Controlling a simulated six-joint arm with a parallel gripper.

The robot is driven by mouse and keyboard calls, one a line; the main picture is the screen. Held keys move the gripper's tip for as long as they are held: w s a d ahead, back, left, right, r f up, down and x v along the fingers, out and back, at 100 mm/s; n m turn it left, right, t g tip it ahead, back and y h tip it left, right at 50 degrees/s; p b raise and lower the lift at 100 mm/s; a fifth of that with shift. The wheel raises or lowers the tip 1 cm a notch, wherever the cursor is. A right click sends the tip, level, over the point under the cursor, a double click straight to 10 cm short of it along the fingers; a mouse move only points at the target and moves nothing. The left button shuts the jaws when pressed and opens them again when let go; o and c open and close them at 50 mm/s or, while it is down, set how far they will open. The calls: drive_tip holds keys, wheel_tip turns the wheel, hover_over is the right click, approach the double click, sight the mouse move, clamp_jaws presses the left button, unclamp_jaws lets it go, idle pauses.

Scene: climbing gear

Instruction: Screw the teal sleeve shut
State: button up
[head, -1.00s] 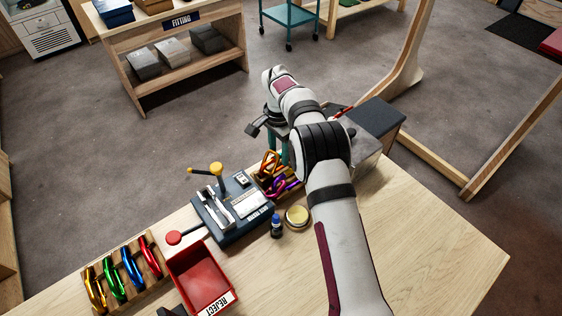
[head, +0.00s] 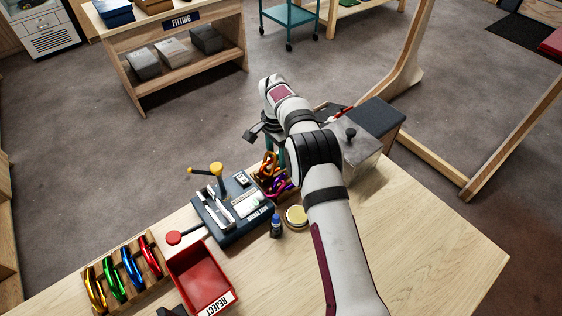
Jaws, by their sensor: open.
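My gripper (head: 268,132) is at the far edge of the bench, below my bent wrist, above and behind the wooden tray of carabiners. It is open. Its fingertips are small and partly hidden by my arm. A narrow teal upright (head: 282,154) shows just under it; I cannot tell whether it is part of a stand or of the gripper. Orange and purple carabiners (head: 268,166) lie in the tray, close to the right of the dark test device (head: 232,207).
A red reject bin (head: 199,276) and a rack of coloured carabiners (head: 123,272) are at the front left. A small blue-capped bottle (head: 276,226) and a round yellow-topped tin (head: 296,216) stand near my arm. The bench's right part is clear.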

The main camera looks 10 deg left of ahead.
drive_tip(key=shift+w+a, duration=0.5)
drive_tip(key=shift+w, duration=0.05)
drive_tip(key=shift+r, duration=0.1)
drive_tip(key=shift+r, duration=1.35)
drive_tip(key=shift+s+d, duration=0.9)
drive_tip(key=shift+f, duration=0.1)
drive_tip(key=shift+a+f, duration=0.2)
drive_tip(key=shift+f, duration=0.5)
drive_tip(key=shift+a+f, duration=0.15)
drive_tip(key=shift+f, duration=0.5)
